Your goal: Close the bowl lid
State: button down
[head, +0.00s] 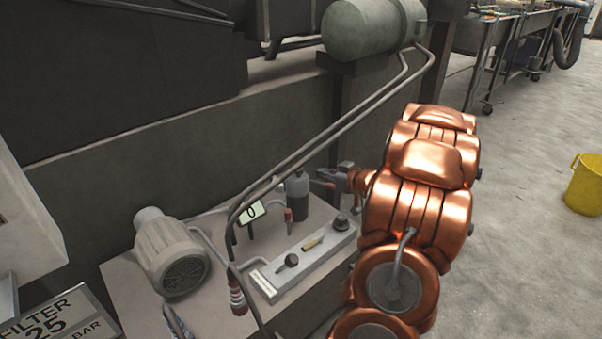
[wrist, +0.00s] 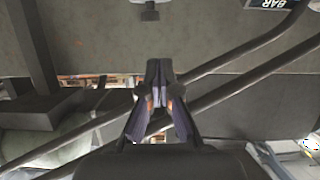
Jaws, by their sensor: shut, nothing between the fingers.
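I cannot make out a bowl or a bowl lid for certain in either view. In the head view my gripper (head: 325,178) is at the end of my copper arm, above the far right part of a grey bench (head: 125,285). It is just right of a dark grey bottle-shaped cylinder (head: 297,192); I cannot tell if they touch. In the wrist view my gripper (wrist: 158,68) has its fingertips together with nothing held. My arm hides the right end of the bench.
A motor (head: 170,252), a small gauge display (head: 250,212) and a valve block (head: 303,262) stand on the bench. Two long pipes (head: 335,125) slant above it, near my gripper. A green-grey tank (head: 372,26) is behind. A yellow bucket (head: 584,185) stands on open floor at right.

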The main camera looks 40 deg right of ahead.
aim_at(296, 172)
jog(key=b+x, duration=0.1)
jog(key=x, duration=0.2)
jog(key=f+b+x, duration=0.1)
jog(key=x, duration=0.2)
jog(key=f+b+x, duration=0.1)
jog(key=x, duration=0.3)
jog(key=shift+s, duration=0.25)
jog(key=shift+f+b, duration=0.5)
jog(key=shift+f, duration=0.25)
